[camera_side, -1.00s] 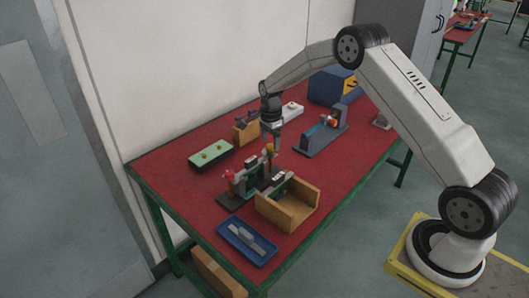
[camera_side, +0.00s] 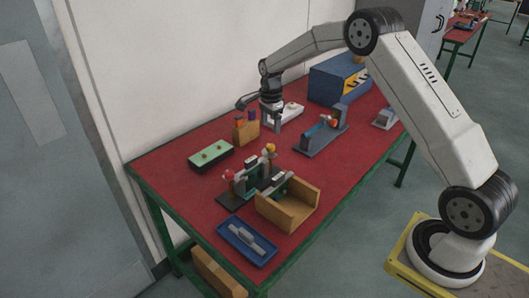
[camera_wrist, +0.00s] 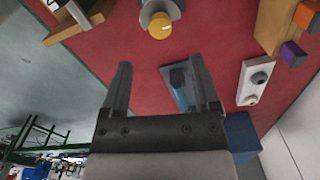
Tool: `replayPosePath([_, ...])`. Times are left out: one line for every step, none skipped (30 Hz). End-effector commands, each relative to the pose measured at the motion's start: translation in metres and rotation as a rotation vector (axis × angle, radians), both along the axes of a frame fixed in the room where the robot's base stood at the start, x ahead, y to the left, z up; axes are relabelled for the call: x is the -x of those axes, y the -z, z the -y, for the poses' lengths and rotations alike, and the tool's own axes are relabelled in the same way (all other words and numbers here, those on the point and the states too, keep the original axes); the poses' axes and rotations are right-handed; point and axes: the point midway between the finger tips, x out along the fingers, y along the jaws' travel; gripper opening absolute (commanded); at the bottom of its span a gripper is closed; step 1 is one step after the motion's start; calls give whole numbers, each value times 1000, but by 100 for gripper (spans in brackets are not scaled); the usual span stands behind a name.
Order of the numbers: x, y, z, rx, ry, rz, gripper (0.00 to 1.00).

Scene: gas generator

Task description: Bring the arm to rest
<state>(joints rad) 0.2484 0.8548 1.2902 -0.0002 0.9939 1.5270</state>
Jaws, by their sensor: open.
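My gripper (camera_side: 273,124) is open and empty, above the red table near its wall side. In the wrist view its two dark fingers (camera_wrist: 161,72) are spread wide, with a blue-grey fixture (camera_wrist: 180,85) visible below between them. In the side view the arm is bent high over the table and the gripper points down. It appears clear of the parts, though its exact height is hard to tell.
A wooden block with coloured pegs (camera_side: 246,132), white button block (camera_side: 289,112), green box (camera_side: 210,155), clamp fixture (camera_side: 248,184), wooden cradle (camera_side: 288,207), blue tray (camera_side: 246,242) and large blue box (camera_side: 338,82) stand around. The wall is close behind.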

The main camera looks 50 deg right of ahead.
Motion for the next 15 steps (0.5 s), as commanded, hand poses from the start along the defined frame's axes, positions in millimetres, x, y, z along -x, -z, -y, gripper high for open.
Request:
replayPosePath([1,-1,-2,0,-11,1,79])
replayPosePath([2,-1,-3,0,-20,2,79])
replayPosePath([4,-2,-5,1,-38,4,79])
replayPosePath([5,-4,-7,2,-54,7,79])
replayPosePath([7,-5,-9,3,-73,10,79])
replayPosePath([9,-6,-12,4,-102,13,79])
replayPosePath([12,-8,-14,5,-128,15,79])
replayPosePath([15,-9,-17,7,-156,20,79])
replayPosePath([19,-12,-21,9,-197,25,79])
replayPosePath([23,-13,-25,10,-231,27,79])
replayPosePath([26,-15,-29,13,-267,33,79])
replayPosePath([32,-17,-34,15,-318,39,79])
replayPosePath([36,-18,-37,18,-357,43,79])
replayPosePath([41,-20,-41,20,-397,48,79])
replayPosePath([48,-22,-46,25,-451,54,79])
